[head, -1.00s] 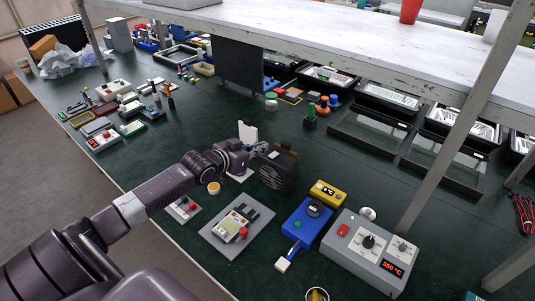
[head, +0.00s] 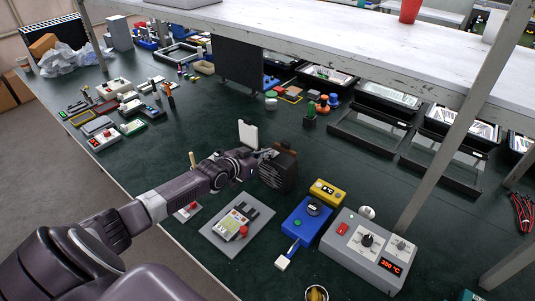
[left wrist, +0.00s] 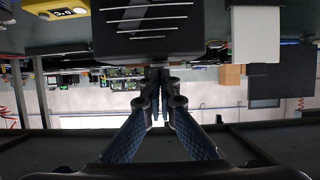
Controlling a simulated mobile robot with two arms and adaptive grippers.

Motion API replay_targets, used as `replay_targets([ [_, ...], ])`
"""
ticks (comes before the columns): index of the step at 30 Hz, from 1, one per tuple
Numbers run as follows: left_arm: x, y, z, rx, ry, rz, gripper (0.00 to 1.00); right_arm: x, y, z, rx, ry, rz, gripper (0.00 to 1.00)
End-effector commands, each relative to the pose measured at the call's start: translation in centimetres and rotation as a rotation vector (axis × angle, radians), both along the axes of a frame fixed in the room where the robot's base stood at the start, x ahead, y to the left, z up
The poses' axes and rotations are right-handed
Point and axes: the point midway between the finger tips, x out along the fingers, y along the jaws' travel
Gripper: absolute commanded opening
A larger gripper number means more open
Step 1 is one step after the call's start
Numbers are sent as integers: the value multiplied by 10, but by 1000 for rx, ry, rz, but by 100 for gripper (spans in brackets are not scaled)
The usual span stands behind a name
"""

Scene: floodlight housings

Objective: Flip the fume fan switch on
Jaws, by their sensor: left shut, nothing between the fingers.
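The fume fan is a black box with a slotted face (head: 281,172), standing on the green bench in the middle of the head view. It also fills the top middle of the left wrist view (left wrist: 148,30), where the scene looks upside down. My left gripper (head: 268,154) is shut and empty, with its fingertips at the fan's upper left side. In the left wrist view the closed fingertips (left wrist: 157,73) lie just below the fan's edge; I cannot tell whether they touch it. The switch itself is not clearly visible. My right gripper is not in view.
A white upright block (head: 248,133) stands just behind my left gripper. A yellow meter (head: 327,192), a blue device (head: 302,222) and a grey heat station (head: 365,252) stand right of the fan. A grey tray (head: 222,243) lies in front. A shelf post (head: 450,130) rises at right.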

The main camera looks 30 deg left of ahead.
Motion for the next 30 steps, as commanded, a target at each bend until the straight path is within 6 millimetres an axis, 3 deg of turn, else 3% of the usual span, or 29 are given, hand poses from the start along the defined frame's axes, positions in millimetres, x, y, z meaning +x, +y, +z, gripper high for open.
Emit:
replay_targets([
  [5, -3, 0, -14, 2, 1, -1, 0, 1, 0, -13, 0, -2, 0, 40],
  [30, -2, 0, 8, 0, 1, 0, 0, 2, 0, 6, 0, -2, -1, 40],
])
